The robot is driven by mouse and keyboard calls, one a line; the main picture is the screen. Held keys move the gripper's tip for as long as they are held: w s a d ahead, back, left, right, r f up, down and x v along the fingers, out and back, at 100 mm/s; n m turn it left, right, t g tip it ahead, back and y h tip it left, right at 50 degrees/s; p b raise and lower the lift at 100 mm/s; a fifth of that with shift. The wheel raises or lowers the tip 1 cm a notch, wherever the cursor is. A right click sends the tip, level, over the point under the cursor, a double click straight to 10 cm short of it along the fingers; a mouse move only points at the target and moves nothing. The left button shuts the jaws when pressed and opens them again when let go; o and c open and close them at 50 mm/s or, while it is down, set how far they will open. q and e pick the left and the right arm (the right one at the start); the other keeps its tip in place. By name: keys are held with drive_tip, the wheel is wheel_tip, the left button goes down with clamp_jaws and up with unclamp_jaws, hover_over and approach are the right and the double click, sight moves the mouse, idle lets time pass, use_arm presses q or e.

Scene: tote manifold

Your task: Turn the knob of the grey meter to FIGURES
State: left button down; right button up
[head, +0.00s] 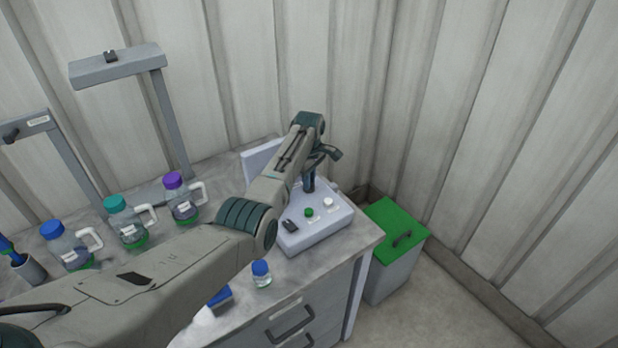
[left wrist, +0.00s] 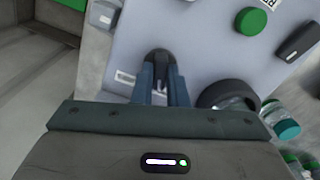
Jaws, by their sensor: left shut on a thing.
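The grey meter (head: 318,232) sits at the right end of the bench, a pale sloped box with a raised panel behind. My left gripper (head: 309,186) reaches down onto it from above. In the left wrist view its blue fingers (left wrist: 160,84) are shut on a dark knob (left wrist: 160,58) on the meter's face (left wrist: 200,60). The fingers cover part of the knob. A small white label (left wrist: 125,78) beside it is too blurred to read, and I cannot tell which setting the knob points to. My right gripper is not in view.
The meter also carries a green button (head: 309,212), a white button (head: 328,202) and a dark switch (head: 290,225). Bottles with purple (head: 173,180), teal (head: 115,203) and blue caps stand left. A small blue-capped jar (head: 261,274) is in front. A green-lidded bin (head: 395,232) stands right.

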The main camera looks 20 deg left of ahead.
use_arm(q)
drive_tip(key=m+p, duration=0.2)
drive_tip(key=m, duration=0.3)
drive_tip(key=shift+r+m, duration=0.1)
drive_tip(key=shift+m, duration=0.2)
drive_tip(key=shift+m+p, duration=0.45)
drive_tip(key=shift+m, duration=1.65)
drive_tip(key=c, duration=1.4)
unclamp_jaws()
drive_tip(key=shift+c, duration=0.2)
wheel_tip(320, 180, up, 11)
drive_tip(key=b, duration=0.2)
drive_tip(key=shift+f+b, duration=0.2)
drive_tip(key=shift+b, duration=0.15)
